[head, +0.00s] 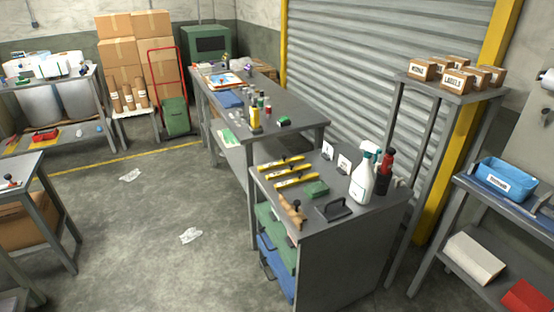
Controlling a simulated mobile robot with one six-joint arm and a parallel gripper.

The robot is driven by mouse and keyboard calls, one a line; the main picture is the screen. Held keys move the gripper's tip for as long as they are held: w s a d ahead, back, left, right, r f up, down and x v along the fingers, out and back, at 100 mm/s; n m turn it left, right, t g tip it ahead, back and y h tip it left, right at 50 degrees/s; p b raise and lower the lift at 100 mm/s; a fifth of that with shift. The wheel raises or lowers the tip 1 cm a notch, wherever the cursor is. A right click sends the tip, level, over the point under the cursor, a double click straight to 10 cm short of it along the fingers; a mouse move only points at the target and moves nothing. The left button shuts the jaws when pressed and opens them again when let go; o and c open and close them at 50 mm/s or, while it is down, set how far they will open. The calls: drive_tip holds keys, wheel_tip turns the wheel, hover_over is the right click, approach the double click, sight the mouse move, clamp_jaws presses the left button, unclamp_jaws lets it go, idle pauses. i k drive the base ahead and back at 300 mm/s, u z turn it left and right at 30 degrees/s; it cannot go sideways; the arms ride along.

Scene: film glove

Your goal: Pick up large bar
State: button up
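Two yellow bars with dark markings lie side by side on top of the near grey cabinet (362,222), at its left back part. The farther bar (281,163) and the nearer bar (296,178) look nearly the same length. I cannot tell for sure which is the large one. Two small white cards with dark marks stand behind and right of them, a back card (328,151) and a front card (344,163); their marks are too small to read. My gripper is not in view.
On the cabinet, a green block (317,188), wooden-handled tool (291,209), dark handled tool (336,211), spray bottle (362,180) and red-topped bottle (385,170) stand near the bars. A long workbench (300,115) adjoins behind. Floor (150,235) at left is mostly clear, with crumpled paper (190,235).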

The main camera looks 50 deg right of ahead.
sight(270, 166)
drive_tip(key=u, duration=0.05)
drive_tip(key=i, duration=1.05)
drive_tip(key=u, duration=0.3)
